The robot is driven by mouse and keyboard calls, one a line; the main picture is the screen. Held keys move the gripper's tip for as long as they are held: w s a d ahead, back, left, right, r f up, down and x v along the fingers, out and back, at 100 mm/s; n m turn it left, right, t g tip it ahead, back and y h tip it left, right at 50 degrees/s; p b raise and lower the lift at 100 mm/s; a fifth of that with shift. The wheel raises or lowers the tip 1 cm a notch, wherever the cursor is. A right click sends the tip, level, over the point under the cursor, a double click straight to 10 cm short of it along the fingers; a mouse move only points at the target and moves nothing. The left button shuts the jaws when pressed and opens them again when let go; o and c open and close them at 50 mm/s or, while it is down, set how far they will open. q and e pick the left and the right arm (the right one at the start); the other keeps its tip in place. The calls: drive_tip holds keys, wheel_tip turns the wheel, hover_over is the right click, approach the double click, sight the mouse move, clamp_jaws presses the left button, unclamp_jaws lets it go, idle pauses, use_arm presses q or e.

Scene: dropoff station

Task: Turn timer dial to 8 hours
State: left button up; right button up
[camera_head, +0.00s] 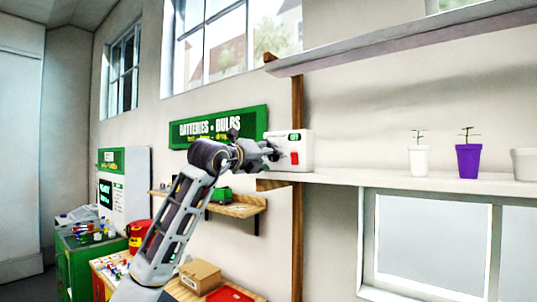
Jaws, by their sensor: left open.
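The timer (305,151) is a white box with a small dark display showing green digits and a red part on its front. It stands at the left end of the white shelf. My left gripper (275,150) is at the timer's left side, with its fingers at or very close to the dial area. The gripper hides that part of the timer, so the dial cannot be made out. The display is too small to read. The left gripper is open. My right gripper is not in view.
The shelf (390,181) also holds a white pot (419,160), a purple pot (468,161) and another pot at the right edge. A wooden post (297,224) runs below the timer. A green sign (250,121) is on the wall behind my arm. A cardboard box (200,277) sits lower.

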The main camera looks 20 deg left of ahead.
use_arm(q)
drive_tip(key=shift+w+d, duration=0.15)
drive_tip(key=shift+w, duration=0.4)
drive_tip(key=c, duration=1.1)
drive_tip(key=shift+o, duration=0.2)
